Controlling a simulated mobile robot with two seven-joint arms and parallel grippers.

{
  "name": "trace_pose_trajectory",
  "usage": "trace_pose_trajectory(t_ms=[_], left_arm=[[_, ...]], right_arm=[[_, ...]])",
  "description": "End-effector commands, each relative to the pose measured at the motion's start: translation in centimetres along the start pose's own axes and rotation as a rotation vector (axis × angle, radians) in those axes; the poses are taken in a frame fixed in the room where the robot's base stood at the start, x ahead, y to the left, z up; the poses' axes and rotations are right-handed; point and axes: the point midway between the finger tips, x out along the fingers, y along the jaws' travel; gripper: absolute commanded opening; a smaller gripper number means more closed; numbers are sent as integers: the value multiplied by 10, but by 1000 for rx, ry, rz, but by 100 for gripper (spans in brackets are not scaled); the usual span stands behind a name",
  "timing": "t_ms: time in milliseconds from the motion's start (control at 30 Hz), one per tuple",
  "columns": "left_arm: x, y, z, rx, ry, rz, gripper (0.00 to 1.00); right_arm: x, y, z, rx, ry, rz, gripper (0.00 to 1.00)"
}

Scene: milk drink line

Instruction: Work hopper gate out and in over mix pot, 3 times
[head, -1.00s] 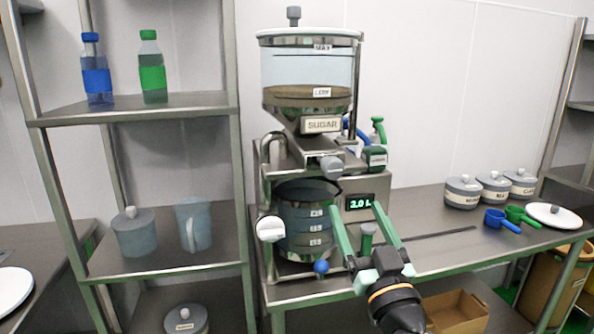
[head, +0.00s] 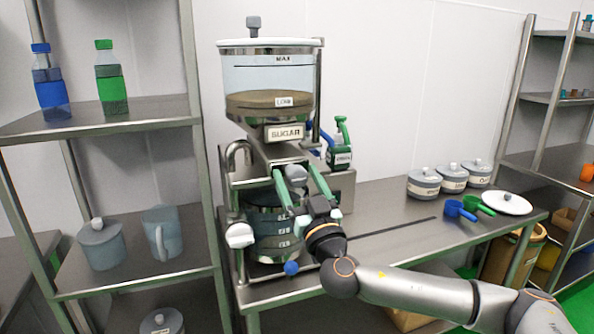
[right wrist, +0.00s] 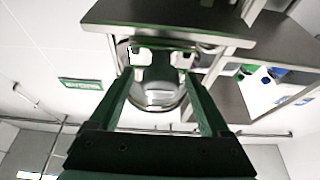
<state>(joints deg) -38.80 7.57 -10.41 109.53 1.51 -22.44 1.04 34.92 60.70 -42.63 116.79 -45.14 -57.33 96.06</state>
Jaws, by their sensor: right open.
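The sugar hopper (head: 268,75) is a clear tank with brown contents and a SUGAR label. Below its label, the grey rounded knob of the hopper gate (head: 297,174) sticks out toward me. The mix pot (head: 272,238), marked with level lines, stands under the gate, partly covered by my right gripper. My right gripper (head: 296,170) is open, its green fingers reaching up on either side of the gate knob. In the right wrist view the knob (right wrist: 155,97) shows between the open fingers (right wrist: 158,80); contact cannot be told. My left gripper is out of view.
A white knob (head: 240,235) and a blue ball-ended lever (head: 291,268) stick out near the pot. Lidded jars (head: 424,184) and blue and green scoops (head: 460,210) sit farther right on the counter (head: 380,215). A shelf rack (head: 100,125) stands at left.

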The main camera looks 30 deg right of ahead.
Motion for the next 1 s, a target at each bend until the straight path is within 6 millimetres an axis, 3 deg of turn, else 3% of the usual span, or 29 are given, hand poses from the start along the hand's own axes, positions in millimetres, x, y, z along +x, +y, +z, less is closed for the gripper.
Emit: trace_pose_trajectory(t_ms=[367, 1000], left_arm=[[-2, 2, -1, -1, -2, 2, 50], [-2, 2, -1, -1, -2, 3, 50]], right_arm=[[5, 0, 0, 0, -1, -1, 81], [5, 0, 0, 0, -1, 0, 9]])
